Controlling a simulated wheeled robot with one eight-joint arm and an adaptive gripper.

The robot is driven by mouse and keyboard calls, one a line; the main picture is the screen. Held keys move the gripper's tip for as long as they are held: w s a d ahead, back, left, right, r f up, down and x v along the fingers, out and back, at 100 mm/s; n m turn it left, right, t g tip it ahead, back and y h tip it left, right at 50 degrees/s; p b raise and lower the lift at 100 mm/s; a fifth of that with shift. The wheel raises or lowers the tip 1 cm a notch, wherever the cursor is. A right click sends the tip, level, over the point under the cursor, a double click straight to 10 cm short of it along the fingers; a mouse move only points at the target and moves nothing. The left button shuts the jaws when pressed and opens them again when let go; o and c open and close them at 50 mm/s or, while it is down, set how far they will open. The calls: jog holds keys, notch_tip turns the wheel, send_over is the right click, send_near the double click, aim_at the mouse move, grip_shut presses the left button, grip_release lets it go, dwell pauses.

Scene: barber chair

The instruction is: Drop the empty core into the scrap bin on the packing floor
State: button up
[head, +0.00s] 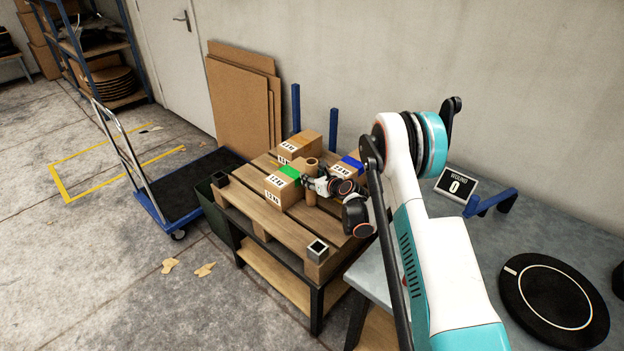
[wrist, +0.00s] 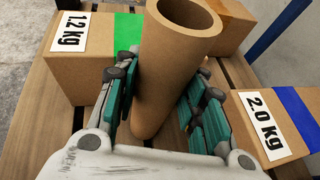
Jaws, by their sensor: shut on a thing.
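The empty core, a plain brown cardboard tube (head: 311,196), stands roughly upright over the slatted pallet top among the boxes. In the wrist view the core (wrist: 172,65) shows its hollow upper end, and its lower end is between the fingers. My gripper (head: 314,184) is shut on it, with green-padded fingers (wrist: 165,95) on both sides. Whether the core's bottom touches the slats is unclear.
A green-taped box (head: 282,191) is close left of the core, a blue-taped box (head: 346,169) right, and another box (head: 300,147) behind. A blue trolley (head: 185,190) stands beyond the bin. Scraps (head: 204,269) lie on open floor.

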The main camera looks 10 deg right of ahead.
jog(key=shift+f, duration=0.15)
jog(key=o, duration=1)
